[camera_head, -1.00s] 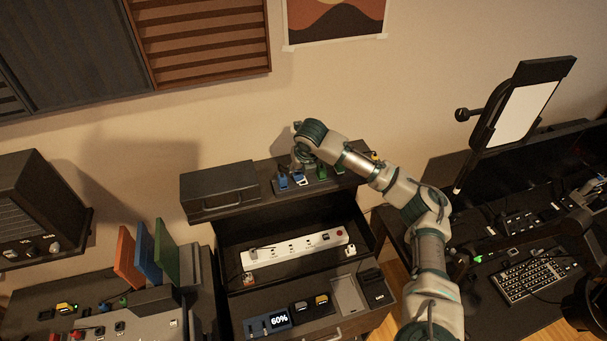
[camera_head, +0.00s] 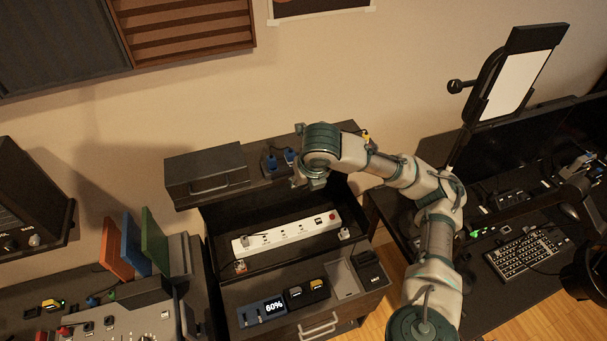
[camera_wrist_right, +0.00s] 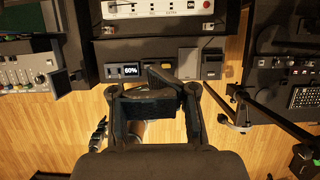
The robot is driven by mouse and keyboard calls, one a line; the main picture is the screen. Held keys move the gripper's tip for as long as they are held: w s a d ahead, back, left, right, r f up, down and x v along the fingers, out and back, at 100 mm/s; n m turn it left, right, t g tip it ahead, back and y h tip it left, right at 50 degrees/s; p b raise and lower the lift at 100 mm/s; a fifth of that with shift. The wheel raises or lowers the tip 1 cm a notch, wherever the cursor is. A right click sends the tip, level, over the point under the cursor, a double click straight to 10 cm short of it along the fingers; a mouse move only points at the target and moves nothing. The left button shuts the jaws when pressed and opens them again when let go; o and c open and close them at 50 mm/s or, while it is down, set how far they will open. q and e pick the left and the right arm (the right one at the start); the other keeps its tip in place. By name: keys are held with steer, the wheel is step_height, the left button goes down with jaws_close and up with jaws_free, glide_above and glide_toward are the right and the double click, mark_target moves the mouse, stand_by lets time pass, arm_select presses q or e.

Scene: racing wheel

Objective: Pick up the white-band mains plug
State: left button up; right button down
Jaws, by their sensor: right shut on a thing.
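My right gripper (camera_head: 304,183) hangs just in front of the upper shelf, above the open drawer; my wrist largely hides its tips in the head view. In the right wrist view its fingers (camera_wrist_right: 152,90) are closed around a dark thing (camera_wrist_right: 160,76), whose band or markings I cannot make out. Two blue plugs (camera_head: 280,159) stand on the shelf left of the gripper. A white power strip (camera_head: 287,233) lies in the drawer, with a small plug (camera_head: 248,239) at its left end. I cannot tell which plug has the white band. My left gripper is not in view.
A dark box (camera_head: 206,174) stands on the shelf's left part. A 60% display (camera_head: 262,312) and small dark devices (camera_head: 307,291) lie in front of the strip. A desk with a keyboard (camera_head: 528,250) and a tablet arm (camera_head: 482,105) are at the right.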

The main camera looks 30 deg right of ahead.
steer(key=shift+a, duration=0.15)
steer(key=c, duration=1.6)
jaws_free()
steer(key=o, duration=1.2)
